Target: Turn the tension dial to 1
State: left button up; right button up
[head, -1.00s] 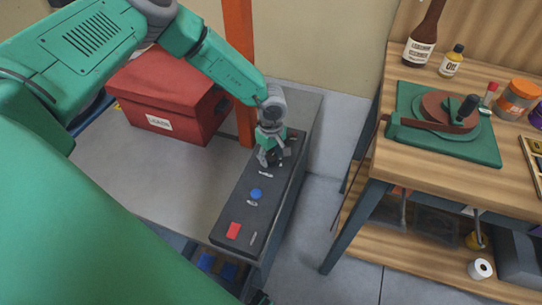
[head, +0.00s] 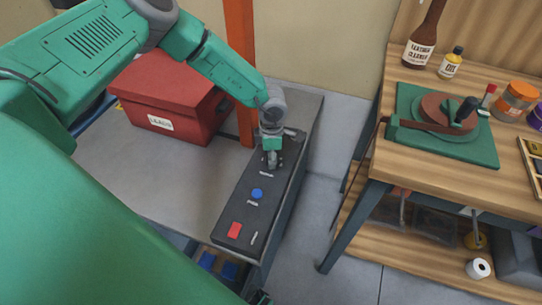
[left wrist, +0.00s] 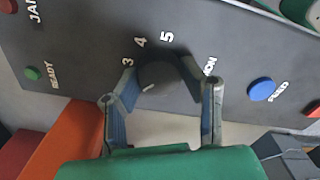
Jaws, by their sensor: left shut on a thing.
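The black tension dial (left wrist: 158,76) is on the dark control panel (left wrist: 90,55), with a small white mark on its lower left edge in the left wrist view. The printed numbers 3, 4 and 5 show beside it; the 1 is hidden. Part of the tension label, "ION" (left wrist: 210,66), shows right of the dial. My left gripper (left wrist: 158,88) is shut on the dial, one finger on each side. In the head view my left gripper (head: 271,160) points down at the panel's far part and covers the dial. My right gripper is not in view.
The panel also has a blue feed button (left wrist: 261,89), a green ready button (left wrist: 32,73) and a red square button (head: 234,230). A red box (head: 165,90) and an orange post (head: 239,60) stand left of my gripper. A wooden workbench (head: 400,155) is at right.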

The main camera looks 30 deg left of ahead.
pick_arm(q)
jog(key=n, duration=0.4)
jog(key=shift+w+d+r+n, duration=0.15)
jog(key=shift+w+r+n, duration=0.05)
jog(key=shift+w+n, duration=0.1)
jog(key=shift+w+n+p, duration=0.1)
jog(key=shift+n+p, duration=0.4)
jog(key=shift+n, duration=1.4)
jog(key=o, duration=1.1)
jog(key=shift+o, duration=0.2)
jog(key=shift+f, duration=0.1)
notch_tip(320, 180, up, 12)
jog(key=shift+f, duration=0.15)
